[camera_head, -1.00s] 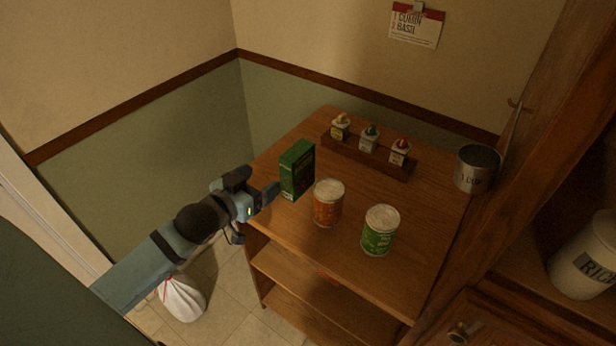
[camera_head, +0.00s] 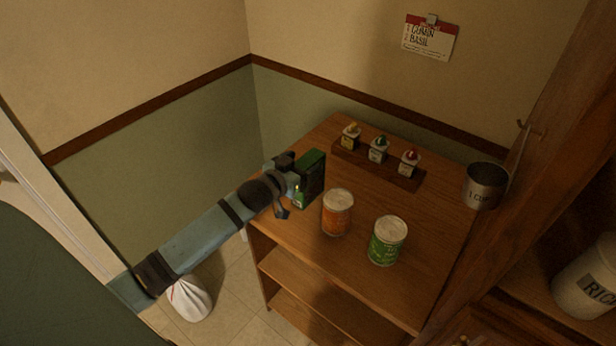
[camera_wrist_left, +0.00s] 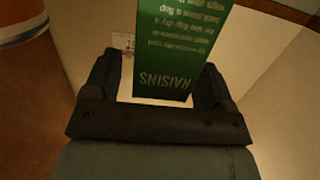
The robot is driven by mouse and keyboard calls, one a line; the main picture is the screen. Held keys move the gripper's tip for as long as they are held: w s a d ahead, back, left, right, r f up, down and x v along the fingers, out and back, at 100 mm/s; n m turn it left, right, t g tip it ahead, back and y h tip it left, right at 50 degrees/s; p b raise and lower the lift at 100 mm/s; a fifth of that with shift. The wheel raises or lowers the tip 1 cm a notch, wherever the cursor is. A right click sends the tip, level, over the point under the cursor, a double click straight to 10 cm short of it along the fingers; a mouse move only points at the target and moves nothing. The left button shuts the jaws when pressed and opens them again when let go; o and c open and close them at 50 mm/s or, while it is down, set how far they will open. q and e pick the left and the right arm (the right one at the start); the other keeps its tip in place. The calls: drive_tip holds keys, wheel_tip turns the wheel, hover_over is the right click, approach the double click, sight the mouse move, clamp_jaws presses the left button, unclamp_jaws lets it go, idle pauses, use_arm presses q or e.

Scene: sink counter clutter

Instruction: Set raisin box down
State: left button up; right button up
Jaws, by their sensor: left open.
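The green raisin box (camera_head: 313,178) stands upright on the wooden shelf top near its left edge. My left gripper (camera_head: 293,182) is at the left side of the box in the head view. In the left wrist view the box (camera_wrist_left: 180,45), lettered RAISINS, lies between the two fingers of the open left gripper (camera_wrist_left: 165,85). Whether the fingers touch the box is hard to tell. Part of the box is hidden behind the gripper in the head view. My right gripper is not in view.
An orange can (camera_head: 337,212) and a green can (camera_head: 387,240) stand right of the box. A rack (camera_head: 376,166) with small bottles is behind. A metal cup (camera_head: 485,186) hangs at right. A white bag (camera_head: 190,299) is on the floor.

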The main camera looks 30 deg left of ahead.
use_arm(q)
drive_tip(key=shift+w+f, duration=0.1)
drive_tip(key=shift+w, duration=0.5)
drive_tip(key=shift+d, duration=0.1)
drive_tip(key=shift+s, duration=0.1)
drive_tip(key=c, duration=1.4)
clamp_jaws()
drive_tip(key=shift+r, duration=0.2)
